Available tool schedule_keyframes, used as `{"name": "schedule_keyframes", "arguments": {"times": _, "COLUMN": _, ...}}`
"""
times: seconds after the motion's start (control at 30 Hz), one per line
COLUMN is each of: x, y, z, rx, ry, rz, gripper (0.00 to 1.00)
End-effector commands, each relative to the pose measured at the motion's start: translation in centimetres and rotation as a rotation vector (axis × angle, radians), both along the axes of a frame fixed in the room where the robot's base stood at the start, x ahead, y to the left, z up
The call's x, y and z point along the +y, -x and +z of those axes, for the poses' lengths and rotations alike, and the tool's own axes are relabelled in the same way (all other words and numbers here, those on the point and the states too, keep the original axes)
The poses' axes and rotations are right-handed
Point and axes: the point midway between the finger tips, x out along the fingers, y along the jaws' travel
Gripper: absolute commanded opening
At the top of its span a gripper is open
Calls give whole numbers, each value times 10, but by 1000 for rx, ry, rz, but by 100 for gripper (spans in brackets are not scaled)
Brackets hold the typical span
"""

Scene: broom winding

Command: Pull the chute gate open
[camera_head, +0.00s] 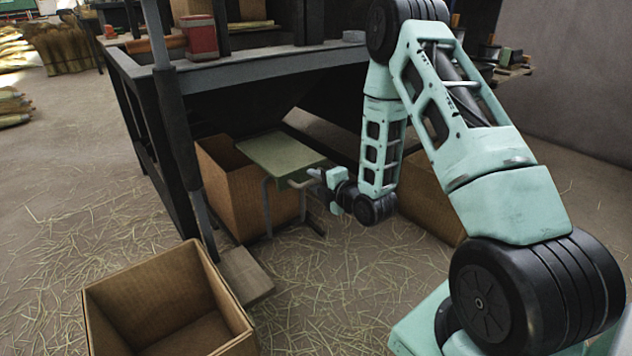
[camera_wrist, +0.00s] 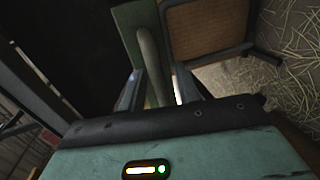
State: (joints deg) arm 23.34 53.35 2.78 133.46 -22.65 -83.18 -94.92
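The chute gate (camera_head: 281,156) is a flat green plate under the dark bench, with a grey bar handle (camera_head: 300,184) at its front right. My gripper (camera_head: 317,178) is at that handle, reaching in from the right. In the wrist view, the green gate (camera_wrist: 133,22) runs away from me and the rounded handle bar (camera_wrist: 148,52) lies between my two fingers (camera_wrist: 160,88). The fingers stand apart, with a bright gap showing beside the right one. I cannot tell whether either finger touches the bar.
A cardboard box (camera_head: 232,182) stands below the gate, and an open empty one (camera_head: 165,305) stands at front left. Another box (camera_head: 430,195) is behind my arm. The bench (camera_head: 255,68) and its dark post (camera_head: 178,130) enclose the left side. Straw-strewn floor (camera_head: 320,270) lies in front.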

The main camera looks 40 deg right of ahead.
Motion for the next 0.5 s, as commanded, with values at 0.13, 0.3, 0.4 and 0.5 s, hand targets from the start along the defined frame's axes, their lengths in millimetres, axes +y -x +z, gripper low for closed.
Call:
{"name": "schedule_keyframes", "arguments": {"times": 0.13, "x": 0, "y": 0, "z": 0, "rx": -1, "ry": 0, "rz": 0, "gripper": 32}}
{"name": "schedule_keyframes", "arguments": {"times": 0.3, "x": 0, "y": 13, "z": 4, "rx": 2, "ry": 0, "rz": 1, "gripper": 32}}
{"name": "schedule_keyframes", "arguments": {"times": 0.4, "x": -1, "y": 31, "z": 10, "rx": 4, "ry": 0, "rz": -1, "gripper": 32}}
{"name": "schedule_keyframes", "arguments": {"times": 0.5, "x": -2, "y": 54, "z": 15, "rx": 5, "ry": -1, "rz": 0, "gripper": 32}}
